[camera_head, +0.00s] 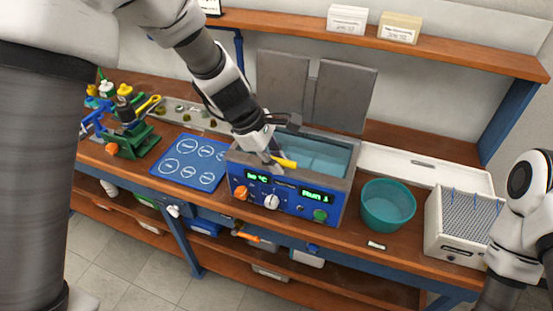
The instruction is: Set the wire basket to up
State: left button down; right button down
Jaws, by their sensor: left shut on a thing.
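The blue-fronted water bath (254,203) stands in the middle of the bench, with pale blue water (325,158) in its open tank. My left gripper (274,159) reaches down to the bath's front rim and is shut on a yellow handle (287,164) there. The gripper partly covers the handle. I cannot make out the wire basket itself, or whether this handle belongs to it. My right arm shows at the right edge, but its gripper is out of view.
Two grey panels (340,96) stand behind the bath. A teal bowl (388,206) and a white box with a meshed top (452,248) stand to its right. A blue mat (178,178) and a green clamp stand (136,142) are to the left. A shelf (470,60) runs above.

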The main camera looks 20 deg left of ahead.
pick_arm(q)
notch_tip(320, 180, up, 7)
jog(key=p, duration=0.5)
jog(key=shift+w+f, duration=0.2)
jog(key=c, duration=1.1)
grip_release()
jog(key=shift+s, duration=0.1)
jog(key=v, duration=1.2)
jog(key=shift+d, duration=0.1)
